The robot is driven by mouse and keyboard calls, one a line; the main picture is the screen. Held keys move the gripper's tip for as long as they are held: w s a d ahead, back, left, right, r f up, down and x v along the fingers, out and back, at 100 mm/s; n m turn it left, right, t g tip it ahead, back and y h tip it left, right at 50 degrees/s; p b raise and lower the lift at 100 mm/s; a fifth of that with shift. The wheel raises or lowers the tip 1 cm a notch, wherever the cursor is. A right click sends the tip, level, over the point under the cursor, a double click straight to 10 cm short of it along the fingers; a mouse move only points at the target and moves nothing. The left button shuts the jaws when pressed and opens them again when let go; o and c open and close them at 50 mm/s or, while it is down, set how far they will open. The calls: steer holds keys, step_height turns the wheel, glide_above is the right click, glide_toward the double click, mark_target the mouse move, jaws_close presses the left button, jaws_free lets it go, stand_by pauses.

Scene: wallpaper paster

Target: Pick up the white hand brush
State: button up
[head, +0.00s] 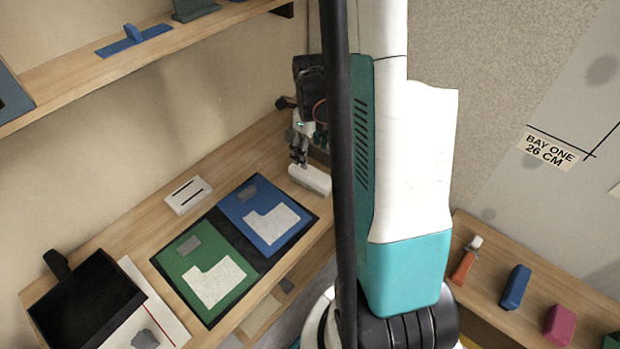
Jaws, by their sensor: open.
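A white oblong block (312,180), which looks like the white hand brush, lies on the wooden table (228,165) near its right end. My gripper (298,160) points down just above the left end of this block. It is open, and nothing shows held in it. I cannot tell whether the fingertips touch the block. My own arm and a dark post hide part of the area to the right of the gripper.
A black tray (88,305) is at the front left. A shelf (140,62) overhangs the back. Several coloured items lie on the right bench (487,292).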

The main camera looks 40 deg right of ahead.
mark_target(312, 172)
step_height(312, 172, down, 6)
steer(key=shift+r+b, duration=0.15)
steer(key=shift+b, duration=0.65)
step_height(312, 172, down, 5)
steer(key=b, duration=0.2)
steer(key=shift+s+d+b, duration=0.1)
steer(key=shift+b, duration=0.25)
steer(key=c, duration=1.2)
